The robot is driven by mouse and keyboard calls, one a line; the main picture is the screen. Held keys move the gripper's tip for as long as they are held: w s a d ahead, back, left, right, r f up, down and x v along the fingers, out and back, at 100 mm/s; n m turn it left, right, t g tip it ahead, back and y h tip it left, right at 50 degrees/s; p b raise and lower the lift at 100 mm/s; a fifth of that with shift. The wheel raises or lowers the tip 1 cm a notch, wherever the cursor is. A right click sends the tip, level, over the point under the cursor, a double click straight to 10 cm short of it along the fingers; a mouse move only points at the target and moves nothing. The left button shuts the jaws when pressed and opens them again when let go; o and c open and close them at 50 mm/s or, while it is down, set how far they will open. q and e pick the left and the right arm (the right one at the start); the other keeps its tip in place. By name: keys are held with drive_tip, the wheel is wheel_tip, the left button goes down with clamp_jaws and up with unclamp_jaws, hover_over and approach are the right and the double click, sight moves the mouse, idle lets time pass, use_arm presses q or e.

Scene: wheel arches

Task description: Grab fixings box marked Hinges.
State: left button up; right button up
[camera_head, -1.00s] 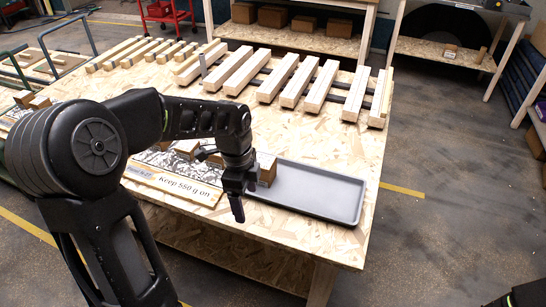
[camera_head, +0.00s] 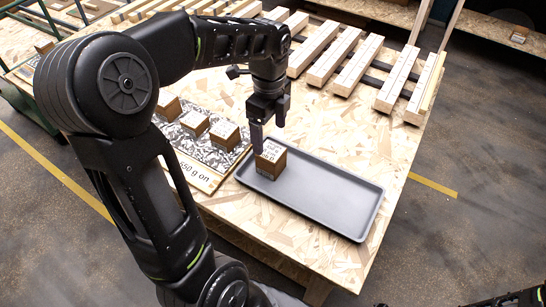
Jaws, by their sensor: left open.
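Several small brown fixings boxes with white labelled tops are in view; the print is too small to read, so I cannot tell which is marked Hinges. One box (camera_head: 270,161) sits upright in the left end of the grey tray (camera_head: 340,212). Others stand on a black-and-white speckled mat: a left one (camera_head: 168,104), a middle one (camera_head: 194,123) and a right one (camera_head: 224,135). My left gripper (camera_head: 268,138) points down, open, at the far side of the box in the tray; whether a finger touches it I cannot tell. My right gripper is not seen.
The wooden work table (camera_head: 385,150) carries a slatted timber frame (camera_head: 355,65) along its back. My left arm covers much of the left side. Bare table lies behind the tray.

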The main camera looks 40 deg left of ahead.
sight(271, 151)
use_arm(q)
drive_tip(key=shift+f, duration=1.3)
wheel_tip(271, 151, down, 5)
drive_tip(key=shift+w+d+f+p, duration=0.1)
drive_tip(key=shift+d+f+p, duration=0.05)
drive_tip(key=shift+p, duration=0.2)
drive_tip(key=shift+c, duration=0.2)
clamp_jaws()
idle(0.3)
